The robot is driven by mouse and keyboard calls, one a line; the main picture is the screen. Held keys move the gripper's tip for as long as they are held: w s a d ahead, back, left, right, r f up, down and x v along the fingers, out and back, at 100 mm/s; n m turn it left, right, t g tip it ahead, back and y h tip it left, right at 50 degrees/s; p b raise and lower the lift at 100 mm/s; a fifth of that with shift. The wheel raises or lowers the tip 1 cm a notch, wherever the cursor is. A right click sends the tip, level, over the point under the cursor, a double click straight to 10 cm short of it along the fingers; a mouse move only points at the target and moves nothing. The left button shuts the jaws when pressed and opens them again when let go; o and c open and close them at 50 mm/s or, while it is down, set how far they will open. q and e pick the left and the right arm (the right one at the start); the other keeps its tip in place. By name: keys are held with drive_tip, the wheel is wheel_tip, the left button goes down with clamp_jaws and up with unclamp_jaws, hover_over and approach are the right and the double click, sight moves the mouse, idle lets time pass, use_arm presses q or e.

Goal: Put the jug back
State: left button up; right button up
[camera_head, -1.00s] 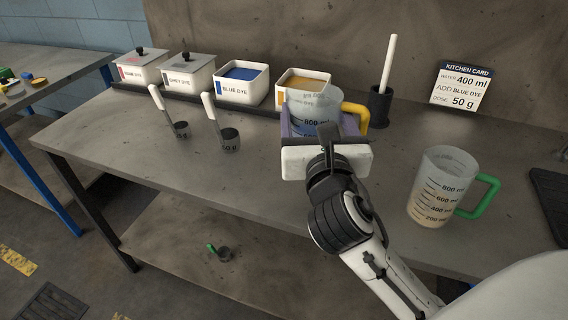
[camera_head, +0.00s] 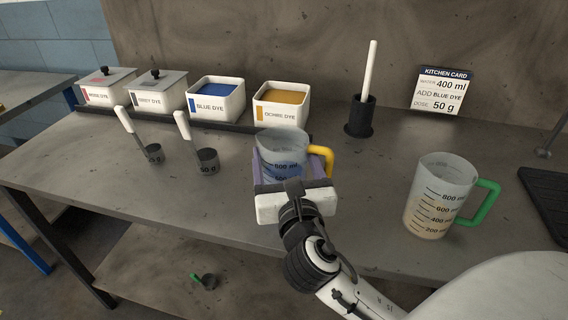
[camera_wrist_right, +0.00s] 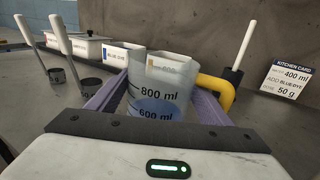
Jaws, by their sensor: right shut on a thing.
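My right gripper (camera_head: 292,177) is shut on a clear jug (camera_head: 282,150) with a yellow handle. The jug is upright, with blue liquid inside, and its purple-sided fingers flank it in both views. The jug also shows in the right wrist view (camera_wrist_right: 160,88), with its 800 ml and 600 ml marks facing me. Its base is hidden behind the gripper, so I cannot tell whether it touches the bench. A second jug (camera_head: 438,190) with a green handle stands on the bench to the right, holding a little pale liquid. My left gripper is not in view.
Dye boxes, including blue dye (camera_head: 216,100) and ochre dye (camera_head: 281,104), stand in a row at the back. Two scoops, one marked 50 g (camera_head: 207,160), stand at left. A black holder (camera_head: 361,117) with a white rod and a kitchen card (camera_head: 440,90) are at the back right.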

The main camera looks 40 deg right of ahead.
drive_tip(key=shift+f, duration=0.4)
drive_tip(key=shift+r, duration=0.1)
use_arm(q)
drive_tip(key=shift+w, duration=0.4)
use_arm(e)
drive_tip(key=o, duration=1.7)
drive_tip(key=shift+f, duration=0.25)
